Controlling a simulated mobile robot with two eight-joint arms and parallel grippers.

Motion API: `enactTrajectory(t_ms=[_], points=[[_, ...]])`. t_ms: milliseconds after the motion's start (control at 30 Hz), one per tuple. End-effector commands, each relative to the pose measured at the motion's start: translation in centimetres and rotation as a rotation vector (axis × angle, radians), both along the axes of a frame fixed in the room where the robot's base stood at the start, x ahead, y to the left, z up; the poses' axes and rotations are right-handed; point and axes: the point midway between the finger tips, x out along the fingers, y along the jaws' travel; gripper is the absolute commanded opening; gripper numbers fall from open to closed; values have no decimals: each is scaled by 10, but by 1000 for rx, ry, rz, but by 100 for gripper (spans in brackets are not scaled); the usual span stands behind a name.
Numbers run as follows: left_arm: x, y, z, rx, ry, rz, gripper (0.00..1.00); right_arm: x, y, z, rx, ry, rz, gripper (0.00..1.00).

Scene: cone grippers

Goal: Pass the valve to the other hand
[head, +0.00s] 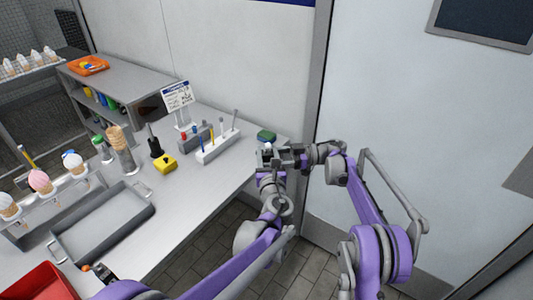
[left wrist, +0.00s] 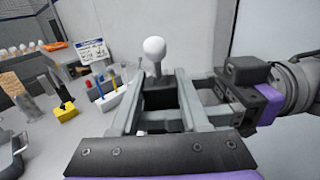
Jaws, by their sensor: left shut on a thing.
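The valve shows in the left wrist view as a white ball knob (left wrist: 154,48) on a grey stem above a dark body (left wrist: 160,97). In the head view its white knob (head: 268,147) is small, beside the meeting grippers. My left gripper (left wrist: 158,110) is shut on the valve, with a finger on each side of its body. My right gripper (head: 287,157) comes in from the right, its fingers apart and at the valve's body. It also shows in the left wrist view (left wrist: 195,95). I cannot tell whether its fingers press on the valve.
The grey bench (head: 200,180) lies left of the grippers. A pale door (head: 410,120) stands behind my right arm.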

Motion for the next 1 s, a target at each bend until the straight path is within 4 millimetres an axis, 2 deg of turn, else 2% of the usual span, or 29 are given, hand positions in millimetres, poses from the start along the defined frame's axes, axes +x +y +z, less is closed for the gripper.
enactTrajectory(t_ms=[67, 333, 467, 567, 800, 1000], points=[[0, 1, 0, 0, 0, 1, 0, 0, 0, 0, 0, 0, -1, 80], [0, 1, 0, 0, 0, 3, 0, 0, -2, 0, 0, 0, -2, 80], [0, 1, 0, 0, 0, 3, 0, 1, -11, 0, -1, 0, -3, 80], [0, 1, 0, 0, 0, 3, 0, 2, -27, 0, -1, 0, -5, 80], [0, 1, 0, 0, 0, 3, 0, 3, -79, -1, -1, 0, -4, 80], [0, 1, 0, 0, 0, 3, 0, 4, -110, 0, 0, 0, -3, 80]])
